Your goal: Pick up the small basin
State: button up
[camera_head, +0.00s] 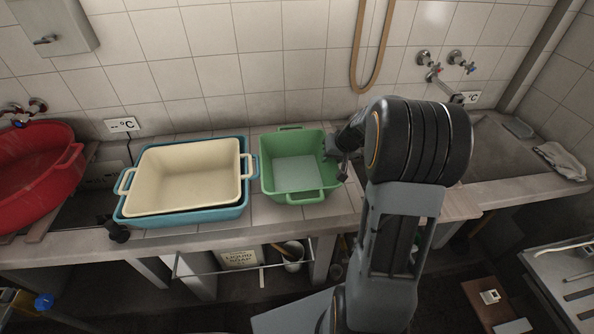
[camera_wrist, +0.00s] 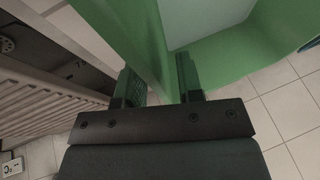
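The small basin is the green one (camera_head: 293,160), standing upright on the tiled counter with a handle at its far and near ends. My gripper (camera_head: 335,152) is at its right wall in the head view, with the fingertips partly hidden there. In the wrist view the green basin (camera_wrist: 222,28) fills the upper middle. My gripper (camera_wrist: 158,85) is open, its two fingers apart on either side of the basin's wall, one outside and one inside. Some room shows between fingers and wall. The basin is empty and rests on the counter.
A cream basin (camera_head: 187,172) sits in a blue basin (camera_head: 190,217) close at the green basin's left. A red tub (camera_head: 35,170) stands far left. A washboard-like ribbed thing (camera_wrist: 40,110) lies beside the outer finger. A hose (camera_head: 356,65) hangs on the wall behind.

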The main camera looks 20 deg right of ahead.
jog(key=shift+c, duration=0.5)
grip_shut()
dwell(0.9)
